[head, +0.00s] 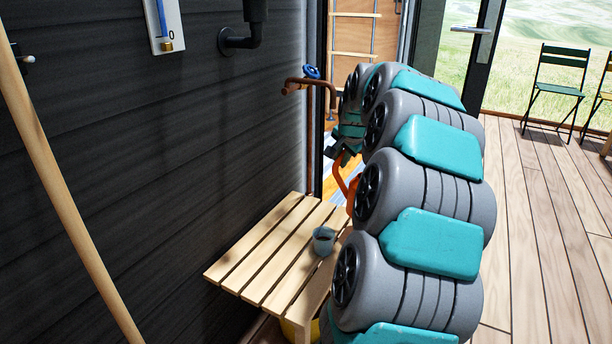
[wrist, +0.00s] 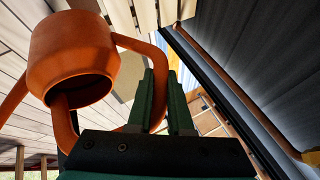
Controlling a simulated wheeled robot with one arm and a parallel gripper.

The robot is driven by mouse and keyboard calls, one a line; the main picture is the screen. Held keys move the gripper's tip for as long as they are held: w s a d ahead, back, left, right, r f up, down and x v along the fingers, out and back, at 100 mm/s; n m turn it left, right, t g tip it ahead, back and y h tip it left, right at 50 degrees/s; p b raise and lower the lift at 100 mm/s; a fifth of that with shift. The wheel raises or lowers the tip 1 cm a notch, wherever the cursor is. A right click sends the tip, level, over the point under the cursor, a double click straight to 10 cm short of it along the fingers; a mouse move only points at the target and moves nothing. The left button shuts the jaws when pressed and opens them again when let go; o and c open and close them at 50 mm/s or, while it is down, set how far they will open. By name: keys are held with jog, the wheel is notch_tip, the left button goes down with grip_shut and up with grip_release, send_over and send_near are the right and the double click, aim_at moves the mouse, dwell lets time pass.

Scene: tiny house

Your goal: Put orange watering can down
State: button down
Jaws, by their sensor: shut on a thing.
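The orange watering can (wrist: 72,50) fills the left of the wrist view, with its round body and open underside or mouth showing. My gripper (wrist: 166,95) is shut on its curved handle (wrist: 140,88). In the head view only a thin orange part of the watering can (head: 352,186) shows; my arm hides the rest. My gripper (head: 340,150) is mostly hidden there too, beyond the slatted wooden table's far end in the picture.
The slatted wooden table (head: 262,247) stands by the dark wall. A small grey cup (head: 323,241) sits on its right part; the left slats are bare. A rusty pipe with a blue valve (head: 311,72) rises behind. A wooden pole (head: 60,170) leans at left.

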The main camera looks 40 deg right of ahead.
jog(key=w+a, duration=0.4)
jog(key=w, duration=0.7)
notch_tip(320, 180, down, 7)
jog(key=shift+s+a, duration=0.15)
jog(key=shift+a, duration=0.05)
jog(key=shift+f, duration=0.2)
jog(key=c, duration=0.8)
grip_release()
jog(key=shift+c, duration=0.2)
jog(key=shift+r, duration=0.1)
